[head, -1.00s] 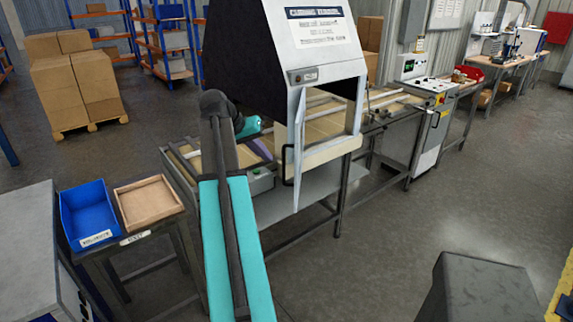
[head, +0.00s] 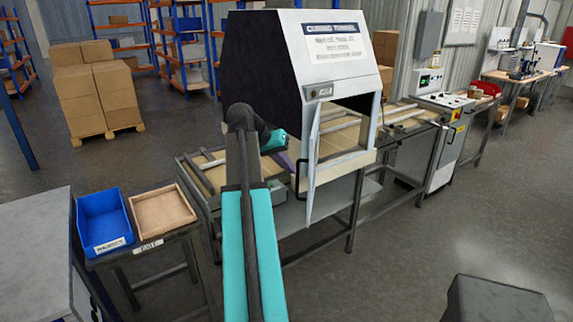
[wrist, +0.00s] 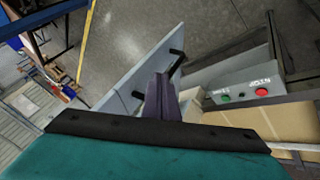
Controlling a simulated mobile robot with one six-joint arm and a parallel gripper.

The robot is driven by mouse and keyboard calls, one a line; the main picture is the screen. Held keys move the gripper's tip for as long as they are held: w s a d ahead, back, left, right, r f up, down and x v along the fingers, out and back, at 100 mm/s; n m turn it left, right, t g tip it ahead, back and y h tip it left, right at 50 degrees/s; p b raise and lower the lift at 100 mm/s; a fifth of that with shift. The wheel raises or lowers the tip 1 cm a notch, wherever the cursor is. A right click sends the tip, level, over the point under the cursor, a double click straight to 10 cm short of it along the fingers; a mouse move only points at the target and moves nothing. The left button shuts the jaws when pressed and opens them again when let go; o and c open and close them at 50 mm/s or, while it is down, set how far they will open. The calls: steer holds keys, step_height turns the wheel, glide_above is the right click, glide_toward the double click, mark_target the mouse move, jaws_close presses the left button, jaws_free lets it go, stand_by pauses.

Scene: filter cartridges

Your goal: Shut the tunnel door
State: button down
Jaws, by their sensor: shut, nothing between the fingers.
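The tunnel (head: 335,52) is a dark hood with a pale front panel over the conveyor. Its grey door (head: 313,180) stands open, seen nearly edge-on in the head view, with a black handle (head: 298,178) on its left side. In the wrist view the door (wrist: 142,68) slants across the upper middle. My gripper (wrist: 161,97), with dark purple fingers, is shut and empty. Its fingers overlap the middle of the handle (wrist: 177,62) there; I cannot tell whether they touch.
A button box (wrist: 242,93) with green and red buttons is close right of my fingers in the wrist view. A blue bin (head: 103,222) and a wooden tray (head: 162,210) stand at left. A control cabinet (head: 447,145) stands at right. The floor (head: 400,260) in front is open.

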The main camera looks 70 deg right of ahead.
steer(key=p+x, duration=0.2)
steer(key=x, duration=0.5)
steer(key=shift+d+f, duration=0.2)
steer(key=shift+f, duration=0.1)
steer(key=shift+s, duration=0.3)
